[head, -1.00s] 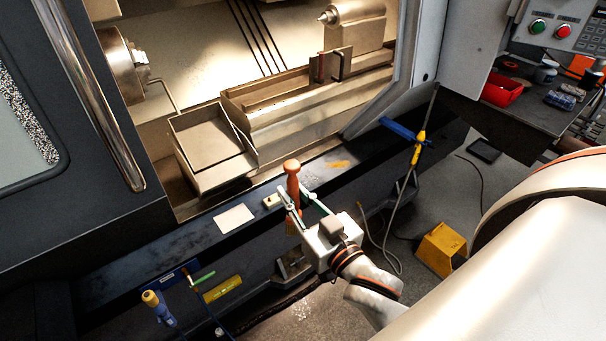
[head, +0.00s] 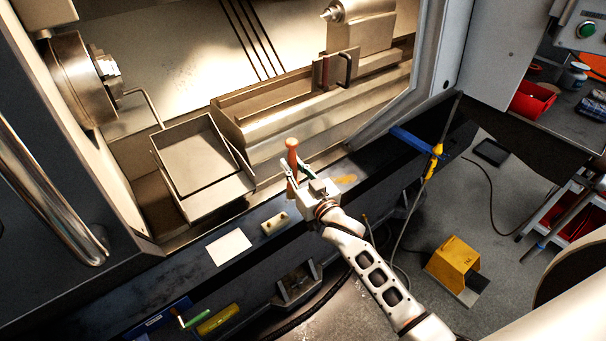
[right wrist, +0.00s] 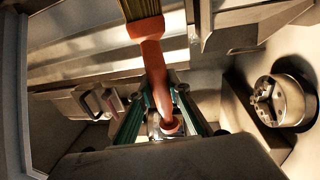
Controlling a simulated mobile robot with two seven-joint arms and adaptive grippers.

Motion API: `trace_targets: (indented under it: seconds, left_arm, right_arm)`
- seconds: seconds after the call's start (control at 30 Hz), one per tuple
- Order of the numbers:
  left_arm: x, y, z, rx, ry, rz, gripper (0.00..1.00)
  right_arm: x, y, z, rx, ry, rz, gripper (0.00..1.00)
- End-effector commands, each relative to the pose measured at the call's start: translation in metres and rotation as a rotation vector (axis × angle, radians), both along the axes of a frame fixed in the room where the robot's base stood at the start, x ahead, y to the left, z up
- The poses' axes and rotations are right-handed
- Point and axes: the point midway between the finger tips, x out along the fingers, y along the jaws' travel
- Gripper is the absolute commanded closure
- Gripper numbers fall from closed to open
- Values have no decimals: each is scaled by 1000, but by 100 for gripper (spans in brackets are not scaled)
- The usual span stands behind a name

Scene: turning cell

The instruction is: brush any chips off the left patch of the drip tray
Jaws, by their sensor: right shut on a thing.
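My right gripper (head: 297,178) is shut on the orange handle of a brush (head: 292,155), above the machine's dark front ledge. In the right wrist view the gripper (right wrist: 160,110) holds the handle (right wrist: 157,75), and the brush's bristles (right wrist: 135,8) point away at the top edge. A square metal tray (head: 222,188) with raised walls sits inside the machine, left of the brush and apart from it; it may be the drip tray. I cannot make out chips in it. My left gripper is not in view.
A white sheet (head: 229,247) and a small pale block (head: 275,222) lie on the dark ledge (head: 190,262). An orange-brown smear (head: 346,179) marks it right of the gripper. The chuck (head: 84,78) and the tailstock (head: 360,35) flank the opening. A yellow pedal box (head: 452,260) stands on the floor.

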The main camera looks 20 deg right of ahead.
Motion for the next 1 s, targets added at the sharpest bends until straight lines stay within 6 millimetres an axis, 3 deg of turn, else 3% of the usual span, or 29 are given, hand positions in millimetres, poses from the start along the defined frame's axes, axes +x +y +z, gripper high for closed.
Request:
trace_targets:
  seconds: [0.1,0.33,0.6,0.77,1.0]
  left_arm:
    - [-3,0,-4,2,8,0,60]
    - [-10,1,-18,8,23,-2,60]
    - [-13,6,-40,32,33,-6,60]
    - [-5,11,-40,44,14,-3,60]
    - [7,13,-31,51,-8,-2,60]
  right_arm:
    - [11,1,-3,-1,0,6,100]
    - [13,1,-14,0,2,8,100]
    - [12,1,-45,-2,8,7,100]
    - [12,1,-56,0,6,8,100]
    - [13,1,-53,0,0,8,100]
